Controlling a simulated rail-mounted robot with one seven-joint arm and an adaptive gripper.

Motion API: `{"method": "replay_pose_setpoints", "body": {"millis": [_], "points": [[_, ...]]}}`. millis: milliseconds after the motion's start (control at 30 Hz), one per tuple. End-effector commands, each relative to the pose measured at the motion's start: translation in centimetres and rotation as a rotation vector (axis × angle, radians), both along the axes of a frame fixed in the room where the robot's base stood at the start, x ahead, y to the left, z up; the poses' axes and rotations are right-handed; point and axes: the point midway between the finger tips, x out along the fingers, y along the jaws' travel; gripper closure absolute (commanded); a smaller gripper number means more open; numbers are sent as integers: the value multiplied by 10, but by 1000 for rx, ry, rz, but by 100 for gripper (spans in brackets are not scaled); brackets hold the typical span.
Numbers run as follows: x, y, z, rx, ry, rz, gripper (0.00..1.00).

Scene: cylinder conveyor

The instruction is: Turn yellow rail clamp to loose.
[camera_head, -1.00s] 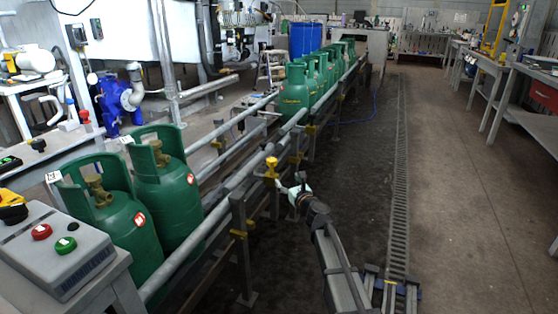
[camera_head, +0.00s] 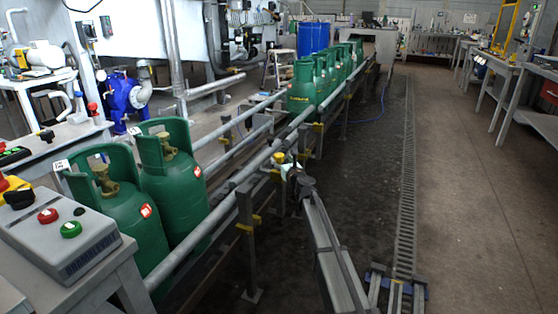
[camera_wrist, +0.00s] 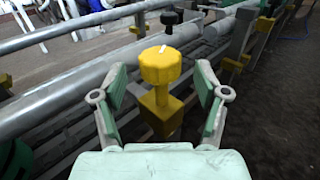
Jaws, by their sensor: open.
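The yellow rail clamp (camera_wrist: 160,66) has a round lobed knob with a white mark on top, above a yellow block. In the wrist view it stands upright beside the conveyor rail. My gripper (camera_wrist: 162,98) is open, its two green-padded fingers either side of the clamp with clear gaps. I see no contact with the knob. In the head view the clamp (camera_head: 279,158) is small at the rail's side, and my gripper (camera_head: 293,172) is right at it, partly hiding its lower part.
Green gas cylinders (camera_head: 176,182) stand on the conveyor at left, with several more farther back. The conveyor rail (camera_head: 250,180) runs alongside the clamp. A black knob (camera_wrist: 170,18) is beyond it. A control box (camera_head: 62,235) sits at lower left.

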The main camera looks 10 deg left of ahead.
Motion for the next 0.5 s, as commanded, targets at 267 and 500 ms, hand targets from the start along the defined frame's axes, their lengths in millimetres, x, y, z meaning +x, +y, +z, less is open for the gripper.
{"method": "replay_pose_setpoints", "body": {"millis": [267, 500], "points": [[29, 15, -1, 0, 0, 0, 27], [32, 17, 0, -1, 0, 0, 27]]}}
